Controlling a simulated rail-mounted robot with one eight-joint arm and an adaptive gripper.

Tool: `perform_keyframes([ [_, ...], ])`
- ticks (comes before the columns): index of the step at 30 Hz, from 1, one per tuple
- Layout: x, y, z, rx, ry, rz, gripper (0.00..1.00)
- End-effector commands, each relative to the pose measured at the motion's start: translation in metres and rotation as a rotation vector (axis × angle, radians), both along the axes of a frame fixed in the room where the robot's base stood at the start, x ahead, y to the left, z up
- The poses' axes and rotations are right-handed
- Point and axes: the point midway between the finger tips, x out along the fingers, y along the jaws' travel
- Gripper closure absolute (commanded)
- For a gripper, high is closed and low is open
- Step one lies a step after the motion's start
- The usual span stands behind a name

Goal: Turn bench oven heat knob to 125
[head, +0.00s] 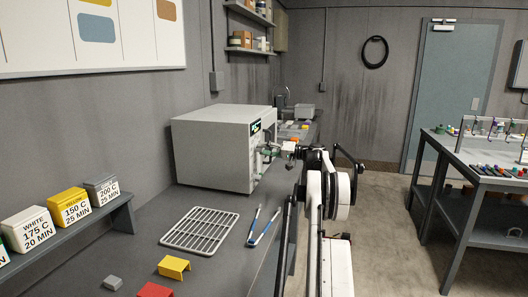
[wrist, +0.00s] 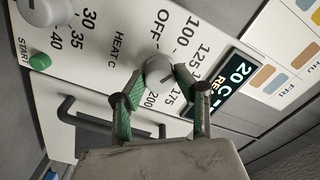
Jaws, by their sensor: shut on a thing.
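The bench oven (head: 205,150) is a light grey box on the bench; its front faces right in the head view. In the wrist view the grey heat knob (wrist: 157,71) sits on the white panel, beside the words HEAT C. Around it I read OFF, 100, 125 (wrist: 205,53), 175 and 200; 150 is hidden behind a finger. My gripper (wrist: 155,82) has its green-padded fingers shut on the knob, one on each side. My gripper also shows at the oven front in the head view (head: 268,150). I cannot clearly tell where the knob points.
The oven display (wrist: 234,83) shows 20 C. A green START button (wrist: 40,62) and another knob (wrist: 44,10) are on the panel.

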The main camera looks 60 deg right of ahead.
Motion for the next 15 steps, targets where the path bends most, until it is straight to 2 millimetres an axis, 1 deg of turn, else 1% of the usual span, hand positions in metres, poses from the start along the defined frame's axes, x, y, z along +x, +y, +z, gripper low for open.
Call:
perform_keyframes([
  [6, -0.0004, -0.0002, -0.0002, 0.17, 0.056, -0.001, 0.97],
  [15, -0.0005, -0.0001, 0.0001, 0.331, 0.111, -0.001, 0.97],
])
